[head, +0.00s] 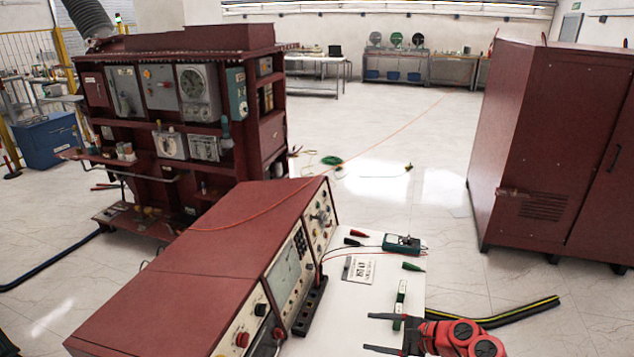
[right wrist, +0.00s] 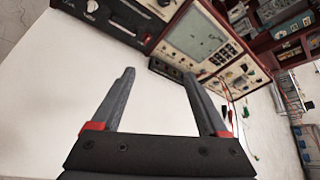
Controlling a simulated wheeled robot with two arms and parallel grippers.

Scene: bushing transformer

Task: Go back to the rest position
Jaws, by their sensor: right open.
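My right gripper (head: 368,332) is at the bottom of the head view, its two grey fingers pointing left over the white tabletop (head: 345,322). It is open, with nothing between the fingers. The right wrist view shows the same open, empty gripper (right wrist: 158,74), with white surface between the fingers. A small green-and-white piece (head: 400,297) stands or lies close beside the upper finger in the head view; I cannot tell whether they touch. My left gripper is not in view.
A red instrument console (head: 215,240) flanks the tabletop on the left. A teal multimeter (head: 402,243), a nameplate (head: 358,269) and probes lie at the far end. A tall red cabinet (head: 560,150) stands right; a black hose (head: 520,312) lies on the floor.

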